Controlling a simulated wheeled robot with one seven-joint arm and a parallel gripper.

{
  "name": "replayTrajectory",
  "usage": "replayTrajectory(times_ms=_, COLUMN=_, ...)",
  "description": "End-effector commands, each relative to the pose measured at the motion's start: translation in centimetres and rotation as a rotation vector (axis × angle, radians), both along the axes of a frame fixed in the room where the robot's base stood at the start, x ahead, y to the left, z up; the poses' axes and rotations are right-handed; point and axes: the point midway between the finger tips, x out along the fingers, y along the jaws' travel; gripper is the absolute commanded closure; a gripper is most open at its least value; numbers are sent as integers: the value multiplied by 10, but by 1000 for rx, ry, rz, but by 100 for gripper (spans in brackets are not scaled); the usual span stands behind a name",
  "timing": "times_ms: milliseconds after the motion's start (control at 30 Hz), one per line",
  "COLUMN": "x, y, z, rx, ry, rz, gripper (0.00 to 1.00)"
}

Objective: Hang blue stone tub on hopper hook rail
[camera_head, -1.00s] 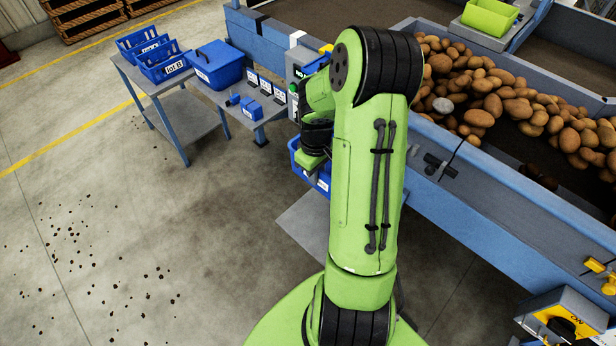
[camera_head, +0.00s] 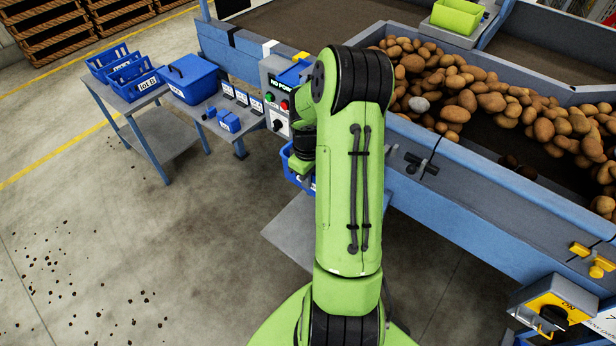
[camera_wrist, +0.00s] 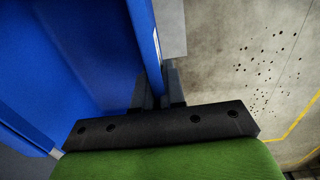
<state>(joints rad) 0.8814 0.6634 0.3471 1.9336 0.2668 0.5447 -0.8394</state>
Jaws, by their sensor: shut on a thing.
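The blue stone tub (camera_head: 287,159) shows as a small strip beside my wrist in the head view, mostly hidden behind my arm. In the wrist view its blue wall (camera_wrist: 65,55) fills the left side. My gripper (camera_wrist: 160,92) is shut on the tub's wall edge, one dark finger on each side. The tub is held off the floor next to the near side of the hopper. The blue-grey hopper (camera_head: 480,200) holds many potatoes and one pale stone (camera_head: 419,104). I cannot make out the hook rail for certain; my arm hides part of the hopper side.
A control box (camera_head: 279,110) with buttons stands on the hopper's left end. A yellow switch box (camera_head: 555,310) is at lower right. The floor at left is open, with scattered dirt.

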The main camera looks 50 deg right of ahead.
Motion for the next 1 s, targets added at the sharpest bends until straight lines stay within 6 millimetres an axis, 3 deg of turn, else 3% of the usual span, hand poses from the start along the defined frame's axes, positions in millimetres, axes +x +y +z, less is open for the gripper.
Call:
replayTrajectory(times_ms=200, x=0, y=0, z=1, rx=-1, ry=-1, rz=0, gripper=100)
replayTrajectory(times_ms=233, x=0, y=0, z=1, rx=-1, ry=-1, rz=0, gripper=89)
replayTrajectory(times_ms=433, x=0, y=0, z=1, rx=-1, ry=-1, rz=0, gripper=60)
replayTrajectory(times_ms=733, x=0, y=0, z=4, rx=-1, ry=-1, rz=1, gripper=60)
replayTrajectory(times_ms=867, x=1, y=0, z=28, rx=-5, ry=-5, rz=1, gripper=60)
replayTrajectory(times_ms=1000, x=1, y=1, z=69, rx=-5, ry=-7, rz=1, gripper=60)
